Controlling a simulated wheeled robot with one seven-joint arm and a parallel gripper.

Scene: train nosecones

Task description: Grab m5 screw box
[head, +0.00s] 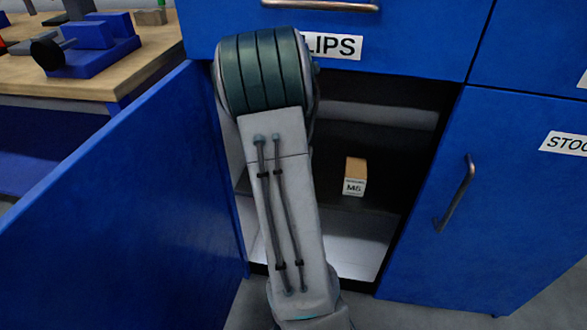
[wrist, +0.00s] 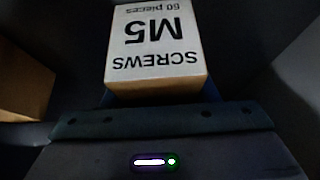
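In the wrist view the M5 screw box (wrist: 155,45) is close and upside down, with "SCREWS M5" readable. The dark body of my gripper (wrist: 160,122) crosses the bottom of the wrist view, just in front of the box. Its fingers are not clearly visible, so I cannot tell whether they touch the box. My arm hides the gripper in the head view.
The open blue door (head: 150,200) stands left of my arm, and a closed blue door with a handle (head: 455,192) is on the right. A drawer (head: 400,35) is above the opening. Another brown box (wrist: 22,85) is at the left in the wrist view. A workbench (head: 110,75) is upper left.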

